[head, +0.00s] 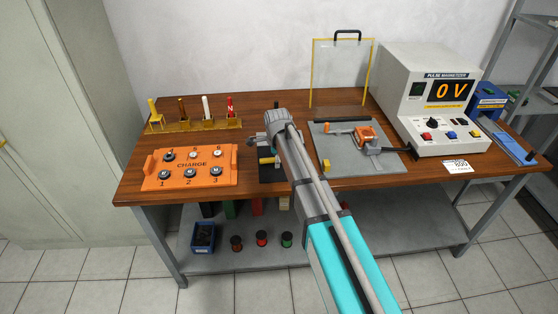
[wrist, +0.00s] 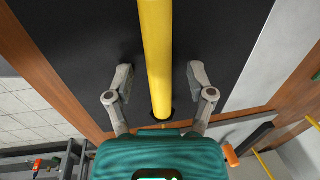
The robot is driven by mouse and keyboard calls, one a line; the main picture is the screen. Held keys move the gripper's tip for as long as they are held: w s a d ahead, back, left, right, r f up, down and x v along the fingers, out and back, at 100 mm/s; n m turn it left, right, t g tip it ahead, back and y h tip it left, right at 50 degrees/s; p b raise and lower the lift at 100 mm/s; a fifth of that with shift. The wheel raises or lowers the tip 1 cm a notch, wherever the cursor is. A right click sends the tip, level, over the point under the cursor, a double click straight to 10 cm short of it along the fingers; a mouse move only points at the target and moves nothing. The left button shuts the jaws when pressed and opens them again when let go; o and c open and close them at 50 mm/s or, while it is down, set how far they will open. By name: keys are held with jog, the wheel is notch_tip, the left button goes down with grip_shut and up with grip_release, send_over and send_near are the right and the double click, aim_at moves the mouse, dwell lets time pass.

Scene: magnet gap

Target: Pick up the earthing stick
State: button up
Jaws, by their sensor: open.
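The earthing stick, a yellow rod (wrist: 157,50), runs from the top of the wrist view down to a dark round end near my palm. In the head view a short yellow part (head: 266,160) shows beside my arm, over a black mat (head: 268,175); my arm hides the rest. My gripper (wrist: 160,77) is open, with one finger on each side of the rod. Gaps show between the rod and both fingers. The black mat also lies behind the rod in the wrist view (wrist: 75,55). In the head view my gripper is mostly hidden by my wrist.
An orange CHARGE board (head: 190,180) lies left of my arm, with a yellow rack (head: 195,126) behind it. Right of my arm are a grey plate (head: 335,160) with an orange part, an upright clear screen (head: 340,75) and the magnetizer box (head: 425,100).

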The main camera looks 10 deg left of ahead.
grip_shut()
jog(key=shift+r, duration=0.2)
dwell(0.4)
notch_tip(320, 180, up, 3)
jog(key=p, duration=0.3)
jog(key=s+d+r+p, duration=0.2)
jog(key=s+r+p, duration=0.2)
jog(key=s+p, duration=0.1)
jog(key=s+d+r+p, duration=0.2)
jog(key=s+r+p, duration=0.3)
jog(key=s, duration=0.3)
jog(key=shift+s+d+r, duration=0.15)
jog(key=shift+d+r, duration=0.15)
